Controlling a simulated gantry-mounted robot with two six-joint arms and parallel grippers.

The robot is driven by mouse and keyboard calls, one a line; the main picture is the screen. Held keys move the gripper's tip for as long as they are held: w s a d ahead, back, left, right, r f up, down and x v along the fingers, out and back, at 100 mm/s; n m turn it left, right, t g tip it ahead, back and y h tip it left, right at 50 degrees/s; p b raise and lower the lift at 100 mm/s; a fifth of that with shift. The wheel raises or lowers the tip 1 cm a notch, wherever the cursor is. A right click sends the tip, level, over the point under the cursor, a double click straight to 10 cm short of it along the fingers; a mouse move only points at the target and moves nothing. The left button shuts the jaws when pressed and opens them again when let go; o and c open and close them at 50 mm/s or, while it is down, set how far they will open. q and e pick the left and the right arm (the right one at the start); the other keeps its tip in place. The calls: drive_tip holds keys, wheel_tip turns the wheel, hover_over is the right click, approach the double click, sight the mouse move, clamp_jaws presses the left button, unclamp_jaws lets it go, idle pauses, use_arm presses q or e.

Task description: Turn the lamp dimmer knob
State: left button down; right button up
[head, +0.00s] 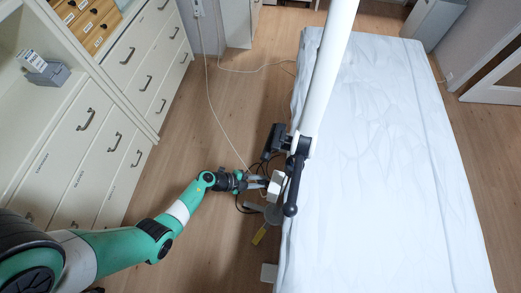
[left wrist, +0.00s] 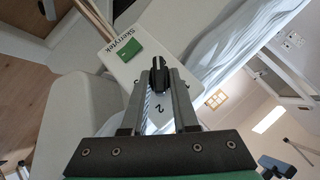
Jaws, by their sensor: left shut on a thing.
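The dimmer is a white box (head: 276,184) at the left edge of the couch. In the left wrist view the white box (left wrist: 121,52) carries dark lettering and a green patch. Its small black knob (left wrist: 158,77) sits between my fingertips, and a printed "2" shows between the fingers. My left gripper (head: 259,184) reaches the box from the left, and in the left wrist view the gripper (left wrist: 160,84) is shut on the knob. The knob's pointer cannot be read. My right gripper is not in view.
The couch (head: 385,130) with a white sheet fills the right. A white pole (head: 325,75) with a black lever (head: 293,185) rises just beside the box. Cables (head: 213,110) run over the floor. Drawer cabinets (head: 95,130) stand at left, with clear floor between.

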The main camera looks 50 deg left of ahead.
use_arm(q)
drive_tip(key=shift+m+t, duration=0.3)
drive_tip(key=shift+t, duration=0.1)
idle(0.3)
drive_tip(key=c, duration=0.7)
unclamp_jaws()
drive_tip(key=p+v, duration=0.2)
drive_tip(key=v, duration=0.3)
drive_tip(key=p+v, duration=0.3)
drive_tip(key=v, duration=0.3)
drive_tip(key=shift+s+d+r, duration=0.1)
drive_tip(key=shift+s+r, duration=0.05)
drive_tip(key=shift+s, duration=0.25)
